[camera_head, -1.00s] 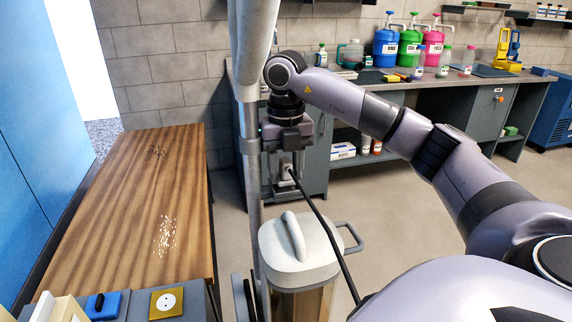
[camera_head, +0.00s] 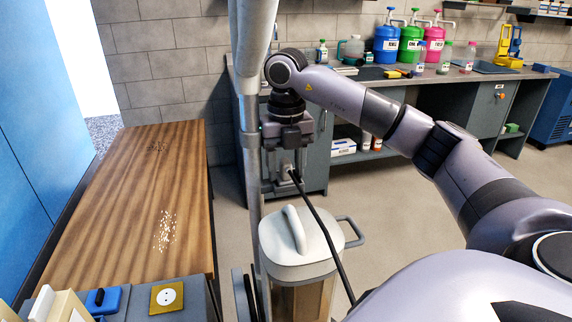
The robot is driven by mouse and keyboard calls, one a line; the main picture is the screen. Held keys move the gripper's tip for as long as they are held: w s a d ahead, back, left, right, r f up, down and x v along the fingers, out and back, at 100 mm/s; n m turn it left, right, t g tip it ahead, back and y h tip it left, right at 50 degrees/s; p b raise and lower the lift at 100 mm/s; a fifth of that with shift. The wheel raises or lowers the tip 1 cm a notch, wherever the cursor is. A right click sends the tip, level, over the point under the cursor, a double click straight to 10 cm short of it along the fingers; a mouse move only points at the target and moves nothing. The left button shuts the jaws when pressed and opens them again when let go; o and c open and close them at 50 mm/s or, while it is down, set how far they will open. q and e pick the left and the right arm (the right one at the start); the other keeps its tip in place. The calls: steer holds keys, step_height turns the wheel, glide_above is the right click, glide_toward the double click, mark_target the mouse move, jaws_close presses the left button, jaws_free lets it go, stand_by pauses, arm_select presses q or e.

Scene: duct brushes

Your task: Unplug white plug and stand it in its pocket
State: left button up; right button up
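My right gripper (camera_head: 287,168) points down beside the grey upright pole, above the lidded canister. It is shut on the small, pale white plug (camera_head: 288,173), which is largely hidden between the fingers. A black cord (camera_head: 322,220) runs from the plug down to the right, past the canister, until my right arm hides it. A yellow socket plate with a white round face (camera_head: 166,296) lies at the lower left with nothing in it. Beside it is a blue socket block with a black part on it (camera_head: 101,301). I cannot make out the plug's pocket. My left gripper is not in view.
The canister (camera_head: 328,243) with a pale lid and side handle stands under the gripper. The grey pole (camera_head: 251,190) is close on its left. A wooden bench top (camera_head: 130,215) with scattered pale bits is at left. Open floor (camera_head: 400,225) lies to the right.

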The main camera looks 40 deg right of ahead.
steer(key=shift+f, duration=0.2)
step_height(320, 180, up, 6)
steer(key=shift+d+r+p, duration=0.1)
steer(key=shift+p, duration=0.55)
steer(key=shift+r, duration=0.6)
step_height(320, 180, up, 3)
steer(key=p, duration=0.4)
steer(key=shift+r, duration=0.15)
steer(key=shift+r+p, duration=0.4)
steer(key=shift+r, duration=0.55)
